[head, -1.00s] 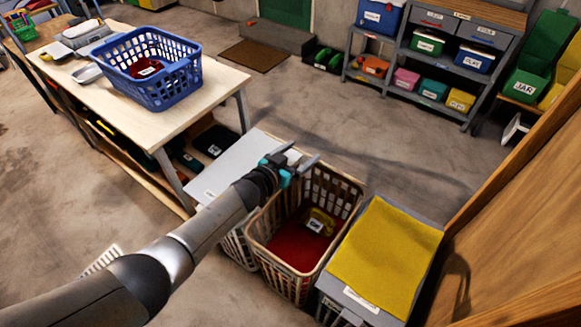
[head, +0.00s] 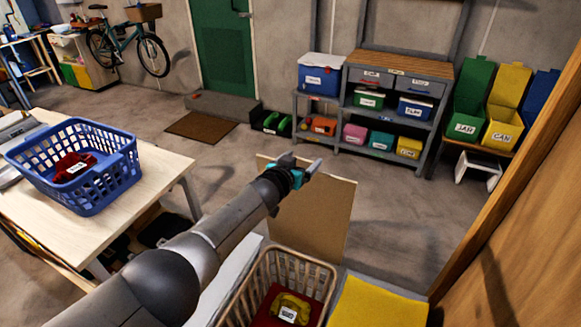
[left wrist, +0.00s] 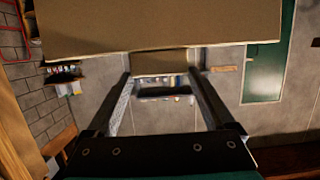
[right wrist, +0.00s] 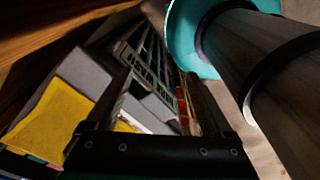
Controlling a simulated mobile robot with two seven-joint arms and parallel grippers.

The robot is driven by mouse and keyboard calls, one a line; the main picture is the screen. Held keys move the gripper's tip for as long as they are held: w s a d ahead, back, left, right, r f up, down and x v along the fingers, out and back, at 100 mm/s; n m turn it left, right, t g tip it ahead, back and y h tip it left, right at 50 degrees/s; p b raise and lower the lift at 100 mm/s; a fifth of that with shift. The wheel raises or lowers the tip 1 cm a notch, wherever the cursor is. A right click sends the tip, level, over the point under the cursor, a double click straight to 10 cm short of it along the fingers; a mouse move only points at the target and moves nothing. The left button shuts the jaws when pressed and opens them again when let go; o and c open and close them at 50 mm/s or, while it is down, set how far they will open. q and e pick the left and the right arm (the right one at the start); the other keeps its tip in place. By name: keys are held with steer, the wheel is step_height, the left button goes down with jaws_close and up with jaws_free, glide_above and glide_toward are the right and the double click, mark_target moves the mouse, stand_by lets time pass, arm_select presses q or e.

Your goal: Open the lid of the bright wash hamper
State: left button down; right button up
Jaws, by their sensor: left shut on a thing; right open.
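A tan, open-topped hamper (head: 232,305) shows at the bottom of the head view, with red cloth and a yellow labelled piece inside. A flat tan lid (head: 322,215) stands raised behind it, its inner face towards me. Its hinge is hidden. My left gripper (head: 303,173) is at the lid's upper edge, shut on it. In the left wrist view the lid (left wrist: 150,28) fills the top, with a small tan part between the fingers (left wrist: 160,85). My right gripper (right wrist: 160,105) is open and empty, over the hampers. I cannot read the hamper's label.
A pale lid (head: 232,275) lies left. A table (head: 165,165) holds a blue basket (head: 90,195). Floor behind the raised lid is clear up to the shelves.

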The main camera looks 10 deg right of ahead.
arm_select(q)
steer(key=shift+w+d+r, duration=0.45)
steer(key=shift+w, duration=0.1)
steer(key=shift+r, duration=0.1)
jaws_free()
steer(key=shift+a+f, duration=0.1)
steer(key=shift+f, duration=0.15)
steer(key=p+v, duration=0.8)
steer(key=v, duration=0.7)
steer(key=shift+p, duration=0.35)
